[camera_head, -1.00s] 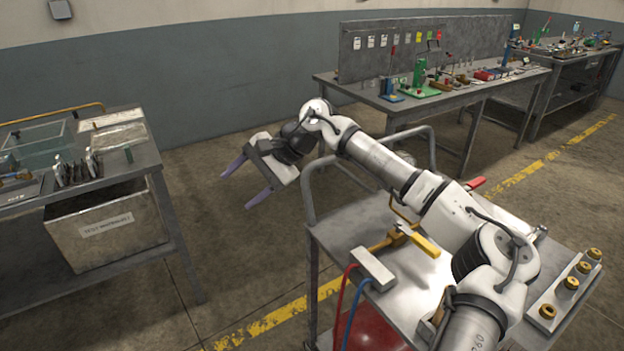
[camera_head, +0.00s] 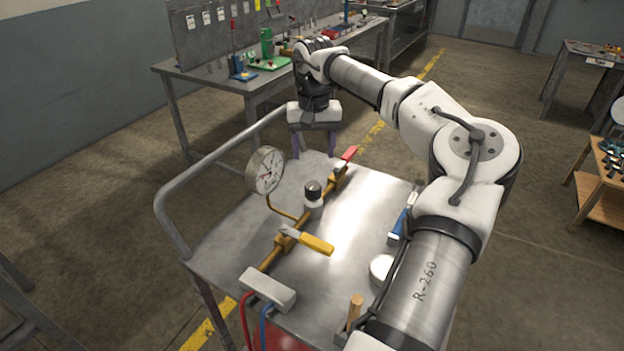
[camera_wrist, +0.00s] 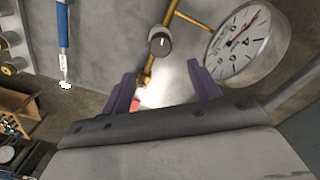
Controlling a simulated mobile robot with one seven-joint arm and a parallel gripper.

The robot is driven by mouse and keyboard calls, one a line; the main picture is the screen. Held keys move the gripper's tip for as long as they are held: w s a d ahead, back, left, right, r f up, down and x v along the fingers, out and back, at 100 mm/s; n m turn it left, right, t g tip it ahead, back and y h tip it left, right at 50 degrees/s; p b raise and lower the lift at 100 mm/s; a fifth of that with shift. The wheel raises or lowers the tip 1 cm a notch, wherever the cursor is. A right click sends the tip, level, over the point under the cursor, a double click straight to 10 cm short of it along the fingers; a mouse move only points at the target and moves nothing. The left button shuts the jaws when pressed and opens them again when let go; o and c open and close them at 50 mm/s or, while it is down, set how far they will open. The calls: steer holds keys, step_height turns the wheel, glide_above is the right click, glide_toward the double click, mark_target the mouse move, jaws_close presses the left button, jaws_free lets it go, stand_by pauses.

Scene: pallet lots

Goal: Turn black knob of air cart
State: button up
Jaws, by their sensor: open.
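The air cart (camera_head: 225,245) is a grey metal cart with a tubular handle. On its top a brass pipe carries a black knob (camera_head: 313,189) on a silver body, between a yellow lever (camera_head: 317,244) and a red lever (camera_head: 349,154). A round pressure gauge (camera_head: 266,170) stands beside the pipe. My gripper (camera_head: 315,152) is open and empty at the cart's far edge, fingers pointing down, beyond the knob. In the wrist view the knob (camera_wrist: 160,40) lies above and between the purple fingers (camera_wrist: 165,90), apart from them; the gauge (camera_wrist: 240,45) is at the right.
A white block (camera_head: 268,288) with red and blue hoses is at the cart's near end. A blue-handled tool (camera_head: 400,222) lies on the right, by my arm. A workbench (camera_head: 215,75) with tools stands behind. A wooden table (camera_head: 605,185) is at the far right.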

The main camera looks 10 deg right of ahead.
mark_target(314, 185)
step_height(314, 185, down, 11)
steer(key=shift+r+p, duration=0.1)
steer(key=shift+p, duration=0.9)
steer(key=c, duration=1)
steer(key=shift+o, duration=0.2)
steer(key=shift+m, duration=0.4)
steer(key=m+b, duration=0.1)
steer(key=m, duration=0.3)
steer(key=shift+m, duration=0.4)
steer(key=shift+m+b, duration=0.7)
steer(key=shift+m, duration=1.8)
